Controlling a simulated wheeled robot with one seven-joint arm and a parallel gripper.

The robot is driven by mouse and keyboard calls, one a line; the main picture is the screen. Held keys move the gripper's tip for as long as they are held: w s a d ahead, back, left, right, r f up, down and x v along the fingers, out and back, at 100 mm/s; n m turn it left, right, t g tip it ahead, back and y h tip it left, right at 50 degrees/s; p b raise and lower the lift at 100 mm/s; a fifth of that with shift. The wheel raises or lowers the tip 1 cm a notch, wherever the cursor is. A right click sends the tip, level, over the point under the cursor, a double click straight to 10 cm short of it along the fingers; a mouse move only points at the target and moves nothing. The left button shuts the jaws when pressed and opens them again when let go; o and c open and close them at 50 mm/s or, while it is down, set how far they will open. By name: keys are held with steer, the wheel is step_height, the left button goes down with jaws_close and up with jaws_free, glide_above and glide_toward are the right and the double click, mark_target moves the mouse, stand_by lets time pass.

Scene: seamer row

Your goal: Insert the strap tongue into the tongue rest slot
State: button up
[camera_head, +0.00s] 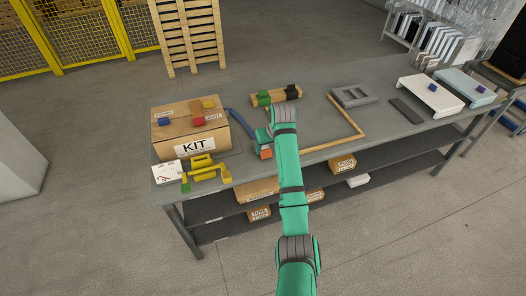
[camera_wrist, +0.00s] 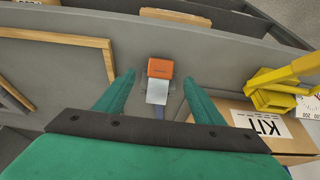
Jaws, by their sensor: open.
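My gripper (camera_wrist: 157,79) is open, with one green finger on each side of the plate and a gap on both sides. In the head view the orange block (camera_head: 265,154) shows at the front of the bench beside my gripper, and the blue strap (camera_head: 239,124) runs from the kit box towards it. The gripper hides part of this area. I cannot clearly make out the tongue rest slot.
The cardboard KIT box (camera_head: 190,133) stands left on the grey bench (camera_head: 310,115), with coloured blocks on top. A yellow clamp-like tool (camera_head: 205,169) lies before it. A wooden frame (camera_head: 340,142) lies right of my gripper, and a grey compartment tray (camera_head: 353,96) behind.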

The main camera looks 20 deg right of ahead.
mark_target(266, 153)
steer(key=shift+w+d+f, duration=0.1)
steer(key=shift+d+f, duration=0.2)
steer(key=shift+f, duration=0.4)
steer(key=shift+w+a+x, duration=0.1)
steer(key=shift+a+x, duration=0.1)
steer(key=shift+x, duration=1.15)
steer(key=shift+w+a+x, duration=0.1)
steer(key=shift+a+x, duration=0.1)
steer(key=shift+x, duration=1.2)
steer(key=shift+r, duration=0.1)
steer(key=c, duration=1.2)
steer(key=shift+r, duration=0.15)
